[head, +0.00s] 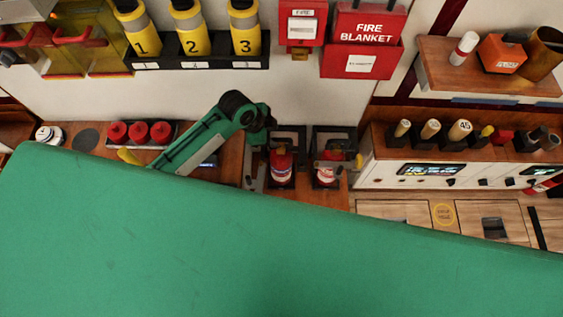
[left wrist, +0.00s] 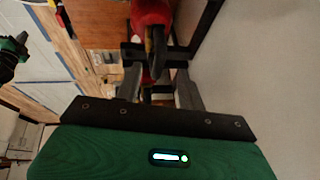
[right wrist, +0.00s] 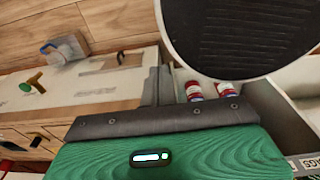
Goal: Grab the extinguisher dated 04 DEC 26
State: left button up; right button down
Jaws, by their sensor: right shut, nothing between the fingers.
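Two red extinguishers with pale labels stand side by side in black brackets in the head view, a left one (head: 281,164) and a right one (head: 326,172). Their dates are too small to read. My left gripper (head: 256,172) hangs just left of the left extinguisher. In the left wrist view its fingers (left wrist: 158,88) are apart. A red extinguisher (left wrist: 151,14) with a dark handle shows beyond them; I cannot tell whether they touch it. My right gripper (right wrist: 165,88) is shut and empty, seen in the right wrist view; the head view does not show it.
A fire blanket box (head: 362,45) and numbered yellow cylinders (head: 191,30) are on the wall above. Red-capped items (head: 139,132) sit left of my left arm. A console (head: 430,172) stands right of the brackets. A dark round disc (right wrist: 240,30) is close above my right gripper.

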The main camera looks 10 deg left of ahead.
aim_at(280, 139)
pick_arm(q)
jog(key=shift+w+d+f, duration=0.1)
jog(key=shift+d+f, duration=0.1)
jog(key=shift+f, duration=0.1)
jog(key=shift+d+f+p, duration=0.2)
jog(key=shift+p, duration=0.35)
jog(key=p+x, duration=0.1)
jog(key=x, duration=0.2)
jog(key=shift+d+p, duration=0.25)
jog(key=shift+p, duration=0.1)
jog(key=shift+w+d+f, duration=0.15)
jog(key=shift+w+f, duration=0.1)
jog(key=shift+f, duration=0.4)
pick_arm(e)
jog(key=shift+w+a+r, duration=0.15)
jog(key=shift+a+r, duration=0.05)
jog(key=shift+r, duration=0.6)
jog(key=shift+w+a+r, duration=0.15)
jog(key=shift+r, duration=0.65)
pick_arm(q)
grip_shut()
pick_arm(e)
jog(key=shift+d, duration=0.1)
jog(key=shift+d, duration=0.15)
